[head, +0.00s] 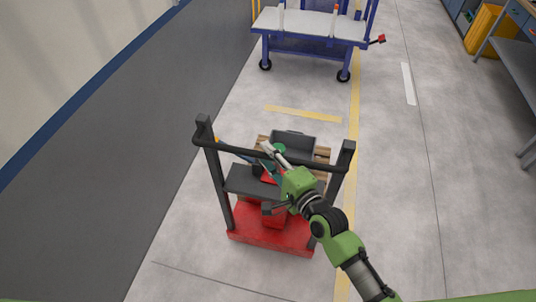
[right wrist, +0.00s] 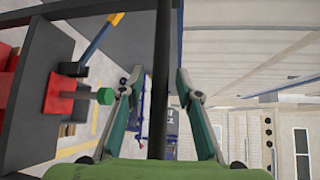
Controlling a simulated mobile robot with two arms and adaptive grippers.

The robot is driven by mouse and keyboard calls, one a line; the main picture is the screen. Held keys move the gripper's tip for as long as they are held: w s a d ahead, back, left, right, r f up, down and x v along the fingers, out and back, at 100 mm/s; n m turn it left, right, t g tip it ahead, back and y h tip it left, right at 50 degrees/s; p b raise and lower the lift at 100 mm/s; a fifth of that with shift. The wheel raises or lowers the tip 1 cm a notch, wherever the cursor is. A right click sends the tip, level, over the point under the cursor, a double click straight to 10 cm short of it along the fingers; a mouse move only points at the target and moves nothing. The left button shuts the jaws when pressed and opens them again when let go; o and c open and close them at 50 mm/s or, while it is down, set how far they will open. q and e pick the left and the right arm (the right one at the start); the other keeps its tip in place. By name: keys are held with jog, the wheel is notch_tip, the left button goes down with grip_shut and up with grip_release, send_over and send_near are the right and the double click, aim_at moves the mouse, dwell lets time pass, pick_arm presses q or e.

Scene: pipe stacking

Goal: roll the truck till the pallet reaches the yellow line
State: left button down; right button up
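The truck has a red base (head: 270,238) and a black upright handle frame (head: 217,180). The wooden pallet (head: 322,154) shows in part beyond the frame, with a dark bin over it. The short yellow line (head: 303,114) lies across the floor beyond the pallet, with bare floor between them. My right gripper (head: 268,150) is over the truck at the frame's top. In the right wrist view its two fingers (right wrist: 159,78) are apart, with a black bar (right wrist: 159,40) between them and gaps visible on both sides. My left gripper is not in view.
A blue wheeled cart (head: 310,28) stands beyond the yellow line. A long yellow stripe (head: 352,110) runs along the right of the truck. A workbench (head: 518,60) stands at the far right. Dark grey floor (head: 140,170) lies open on the left.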

grip_shut()
jog(key=shift+w, duration=0.1)
